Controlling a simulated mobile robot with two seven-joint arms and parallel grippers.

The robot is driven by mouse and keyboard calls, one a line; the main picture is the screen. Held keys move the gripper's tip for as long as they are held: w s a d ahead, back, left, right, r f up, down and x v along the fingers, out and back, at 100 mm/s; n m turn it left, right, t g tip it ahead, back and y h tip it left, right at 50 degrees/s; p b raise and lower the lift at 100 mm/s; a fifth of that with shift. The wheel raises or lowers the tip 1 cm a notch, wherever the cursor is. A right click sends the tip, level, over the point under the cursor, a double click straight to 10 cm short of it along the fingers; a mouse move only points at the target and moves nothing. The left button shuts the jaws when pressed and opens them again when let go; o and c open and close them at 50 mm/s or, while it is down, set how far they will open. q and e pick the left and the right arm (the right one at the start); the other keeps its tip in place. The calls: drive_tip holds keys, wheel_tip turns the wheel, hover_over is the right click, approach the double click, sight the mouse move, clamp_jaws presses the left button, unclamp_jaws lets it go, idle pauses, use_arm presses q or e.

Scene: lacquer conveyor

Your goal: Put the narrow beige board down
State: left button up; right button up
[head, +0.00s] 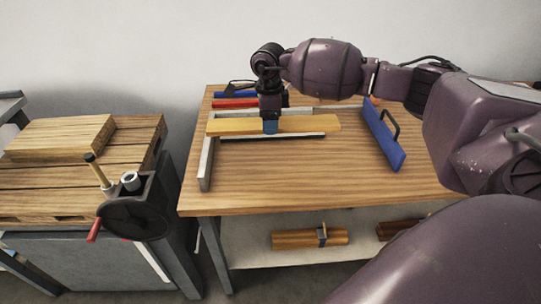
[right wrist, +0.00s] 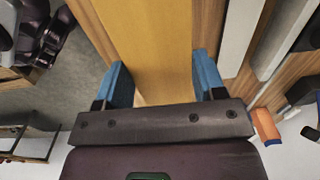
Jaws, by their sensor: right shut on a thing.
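The narrow beige board (head: 315,124) is held crosswise over the back left part of the wooden bench (head: 300,185). My right gripper (head: 270,127) reaches down from above with its blue fingers shut on the board, left of the board's right end. In the right wrist view the board (right wrist: 150,45) runs between the two blue fingers (right wrist: 160,88). A dark line shows below the board in the head view; I cannot tell how large the gap to the bench is. My left gripper is not in view.
A pale L-shaped frame (head: 206,165) lies around the board's left and back. A blue plate with a black handle (head: 381,137) stands at right. Red (head: 235,103) and blue bars lie behind. The bench's front is clear. A vise (head: 135,208) and pallet stand at left.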

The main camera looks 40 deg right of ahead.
sight(269, 164)
wheel_tip(269, 164, down, 14)
drive_tip(key=shift+w+r+b, duration=0.1)
drive_tip(key=shift+b, duration=0.6)
